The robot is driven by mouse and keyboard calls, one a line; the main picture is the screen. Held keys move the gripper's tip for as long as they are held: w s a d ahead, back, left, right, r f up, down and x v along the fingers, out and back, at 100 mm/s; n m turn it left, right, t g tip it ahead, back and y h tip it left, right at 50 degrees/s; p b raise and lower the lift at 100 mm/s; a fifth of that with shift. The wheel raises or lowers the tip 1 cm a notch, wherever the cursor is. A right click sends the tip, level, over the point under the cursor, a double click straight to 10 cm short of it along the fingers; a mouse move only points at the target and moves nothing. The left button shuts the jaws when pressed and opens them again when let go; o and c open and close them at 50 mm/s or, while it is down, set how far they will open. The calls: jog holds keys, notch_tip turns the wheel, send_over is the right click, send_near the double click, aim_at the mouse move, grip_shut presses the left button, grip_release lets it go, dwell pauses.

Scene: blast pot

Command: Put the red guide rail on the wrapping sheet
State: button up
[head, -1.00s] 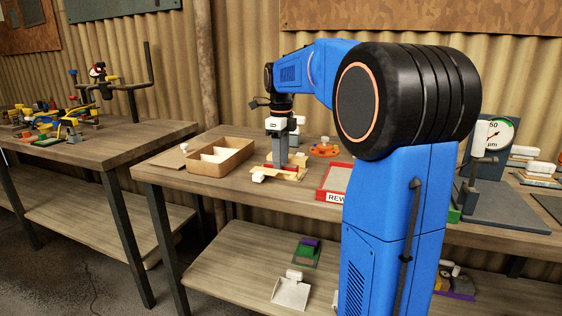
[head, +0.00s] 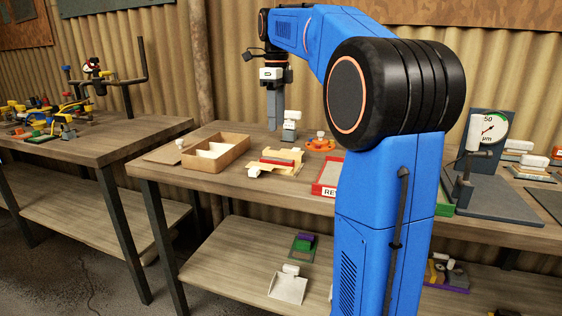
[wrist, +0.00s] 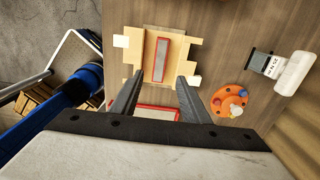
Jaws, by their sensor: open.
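The red guide rail (head: 281,157) lies on a pale tan sheet (head: 264,172), which looks like the wrapping sheet, on the middle bench. In the wrist view the rail (wrist: 160,60) is a narrow red piece with a grey strip along its middle, flat across the sheet (wrist: 134,47). White blocks sit at two edges of the sheet. My gripper (head: 275,110) is above the bench, clear of the rail and sheet. In the wrist view its two fingers (wrist: 157,84) are apart with nothing between them.
A cardboard tray (head: 237,152) with compartments stands left of the sheet. An orange disc (head: 320,144) with pegs and a small grey-and-white stand (head: 290,127) are behind it, to the right. A red-edged tray (head: 321,189) is at the right, partly hidden by my arm.

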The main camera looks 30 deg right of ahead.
jog(key=s+a+f+n+t, duration=0.1)
jog(key=s+a+f+n, duration=0.4)
jog(key=s+n, duration=0.25)
jog(key=s+a+f+n+t, duration=0.1)
jog(key=s+a+f+n, duration=0.45)
jog(key=s+n, duration=0.2)
jog(key=s+a+f+n+t, duration=0.1)
jog(key=s+a+f+n, duration=0.1)
jog(key=s+f+n, duration=0.4)
jog(key=s+a+f+n+t, duration=0.1)
jog(key=s+a+f+n, duration=0.2)
jog(key=s+f+n, duration=0.4)
notch_tip(320, 180, down, 3)
jog(key=shift+s+a+r+t, duration=0.15)
jog(key=shift+s+t, duration=0.25)
jog(key=shift+s, duration=0.7)
